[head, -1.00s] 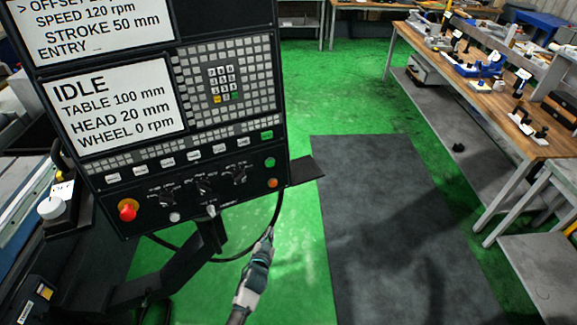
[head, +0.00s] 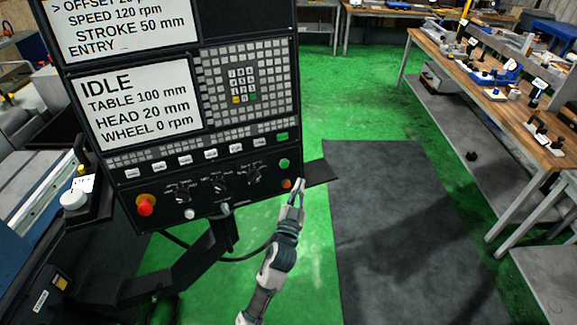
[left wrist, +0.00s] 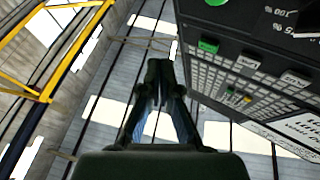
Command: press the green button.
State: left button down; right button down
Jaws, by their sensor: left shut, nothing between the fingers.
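The control panel (head: 215,160) fills the upper left of the head view. A round green button (head: 284,163) is near its lower right corner, above an orange button (head: 286,184). A green rectangular key (head: 282,136) sits higher, at the right end of a row of white keys. My left gripper (head: 297,183) is shut and empty, with its tips beside the orange button and below the round green one; contact cannot be told. In the left wrist view, the shut fingers (left wrist: 157,70) point past the panel. The green key (left wrist: 208,46) and part of the round green button (left wrist: 216,2) show there.
A red knob (head: 146,206) and several dark dials are along the panel's lower part. A small dark ledge (head: 320,173) juts out right of the panel. A workbench (head: 490,100) stands at the right. A dark mat (head: 400,220) lies on the open green floor.

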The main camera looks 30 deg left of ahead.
aim_at(285, 164)
pick_arm(q)
jog(key=shift+w+a+f+b, duration=0.3)
jog(key=shift+w+a, duration=0.55)
jog(key=shift+a, duration=0.35)
jog(key=shift+w+a+f+b, duration=0.25)
jog(key=shift+w+a, duration=0.6)
jog(key=shift+a, duration=0.3)
jog(key=shift+w+a+f+b, duration=0.2)
jog(key=shift+w+a+f, duration=0.1)
jog(key=shift+w+a, duration=0.75)
jog(key=shift+s+a, duration=0.15)
jog(key=shift+a, duration=0.05)
jog(key=shift+a, duration=0.25)
jog(key=shift+w+a, duration=0.3)
jog(key=shift+w, duration=0.1)
jog(key=shift+s+d+r+p, duration=0.1)
jog(key=shift+s+d+p, duration=0.2)
jog(key=shift+s+d, duration=0.3)
jog(key=shift+d, duration=0.15)
